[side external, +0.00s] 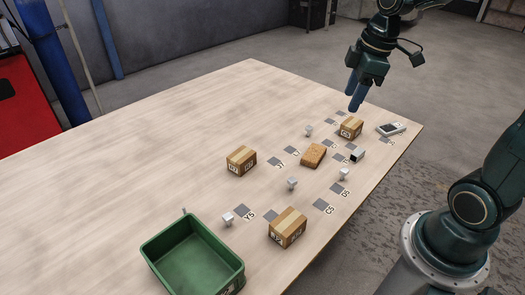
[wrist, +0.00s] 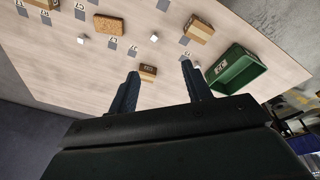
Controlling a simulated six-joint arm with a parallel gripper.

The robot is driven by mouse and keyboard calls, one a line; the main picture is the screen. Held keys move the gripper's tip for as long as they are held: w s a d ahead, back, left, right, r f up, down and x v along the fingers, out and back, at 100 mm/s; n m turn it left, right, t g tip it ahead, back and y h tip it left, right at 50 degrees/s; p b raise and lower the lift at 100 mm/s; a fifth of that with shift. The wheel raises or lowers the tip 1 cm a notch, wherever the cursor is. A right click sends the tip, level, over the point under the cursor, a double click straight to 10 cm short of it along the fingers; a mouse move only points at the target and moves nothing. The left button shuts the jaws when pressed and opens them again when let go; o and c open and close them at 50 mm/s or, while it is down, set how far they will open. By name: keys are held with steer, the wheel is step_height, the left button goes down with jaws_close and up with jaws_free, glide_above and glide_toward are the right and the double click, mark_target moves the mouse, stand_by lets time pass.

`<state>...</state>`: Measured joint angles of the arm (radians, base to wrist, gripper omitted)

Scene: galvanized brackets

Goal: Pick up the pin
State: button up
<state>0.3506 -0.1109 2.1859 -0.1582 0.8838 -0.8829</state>
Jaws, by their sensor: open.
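Several small pale pieces with a wide head on a short stem stand on the table; I cannot tell which one is the pin. In the side external view, one small pale piece (side external: 308,131) is at the back, another (side external: 292,184) is mid-table, a third (side external: 343,174) is near the right edge, and a larger blocky one (side external: 228,219) is near the bin. In the wrist view, pale pieces also show at the left (wrist: 81,40) and centre (wrist: 154,38). My gripper (side external: 353,96) is open and empty above the table's far right part; its blue fingers (wrist: 160,71) are spread in the wrist view.
Taped cardboard boxes (side external: 241,161) (side external: 288,228) (side external: 350,128) and a plain brown block (side external: 313,155) stand among grey labelled squares. A green bin (side external: 193,255) is at the front. A grey handheld device (side external: 391,128) lies near the right edge. The table's left side is clear.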

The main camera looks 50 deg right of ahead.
steer(key=w+d+f+n+g, duration=0.1)
steer(key=w+d+f+n, duration=0.25)
steer(key=d+f, duration=0.2)
steer(key=n+g+y, duration=0.1)
steer(key=n+y, duration=0.3)
steer(key=n, duration=0.3)
glide_above(346, 169)
steer(key=d, duration=0.5)
step_height(346, 169, down, 19)
steer(key=shift+s+a, duration=0.1)
steer(key=shift+a, duration=0.15)
steer(key=shift+x, duration=4.25)
steer(key=shift+s+a, duration=0.1)
steer(key=shift+s, duration=0.05)
steer(key=shift+x, duration=2.55)
